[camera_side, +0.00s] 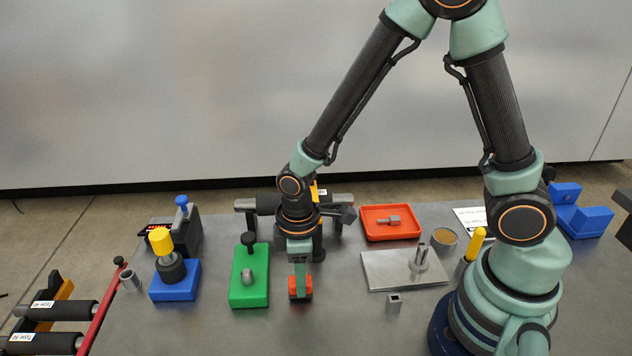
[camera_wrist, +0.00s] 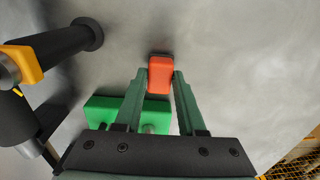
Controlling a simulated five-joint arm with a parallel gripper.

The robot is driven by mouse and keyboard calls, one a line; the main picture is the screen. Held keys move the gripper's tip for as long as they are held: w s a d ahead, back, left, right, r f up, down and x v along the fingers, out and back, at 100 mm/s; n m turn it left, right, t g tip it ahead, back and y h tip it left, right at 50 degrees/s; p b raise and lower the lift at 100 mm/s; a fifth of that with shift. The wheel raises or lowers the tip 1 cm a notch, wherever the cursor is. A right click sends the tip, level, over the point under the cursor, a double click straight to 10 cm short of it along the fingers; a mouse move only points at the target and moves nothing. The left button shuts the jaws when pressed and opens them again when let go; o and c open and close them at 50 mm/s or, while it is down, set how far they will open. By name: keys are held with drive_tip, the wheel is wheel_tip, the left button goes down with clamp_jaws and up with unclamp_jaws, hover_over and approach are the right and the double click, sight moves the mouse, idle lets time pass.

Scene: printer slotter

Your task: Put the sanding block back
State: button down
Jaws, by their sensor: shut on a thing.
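The sanding block, an orange-red block (camera_side: 301,294) with a dark edge, is between the fingers of my gripper (camera_side: 300,280) in the side view. My gripper points down and is shut on it. In the wrist view the block (camera_wrist: 160,76) sits between the two green fingertips (camera_wrist: 160,82), its dark edge on the far side. The block is low, close to the grey table; I cannot tell whether it touches it.
A green base with a black knob (camera_side: 249,285) stands just left of my gripper. A blue base (camera_side: 175,284) is further left. A grey metal plate (camera_side: 390,276) and an orange tray (camera_side: 390,236) lie right. The table front (camera_side: 290,335) is clear.

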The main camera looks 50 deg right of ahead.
drive_tip(key=shift+f, duration=0.25)
drive_tip(key=shift+f, duration=0.1)
drive_tip(key=c, duration=0.5)
unclamp_jaws()
wheel_tip(320, 180, up, 12)
drive_tip(key=s+d+r+m+t, duration=0.2)
drive_tip(key=d+r+m+t, duration=0.3)
drive_tip(key=d+r+m, duration=0.4)
drive_tip(key=shift+s+d+r+t, duration=0.2)
drive_tip(key=shift+d+r+t, duration=0.1)
drive_tip(key=shift+d+r, duration=0.8)
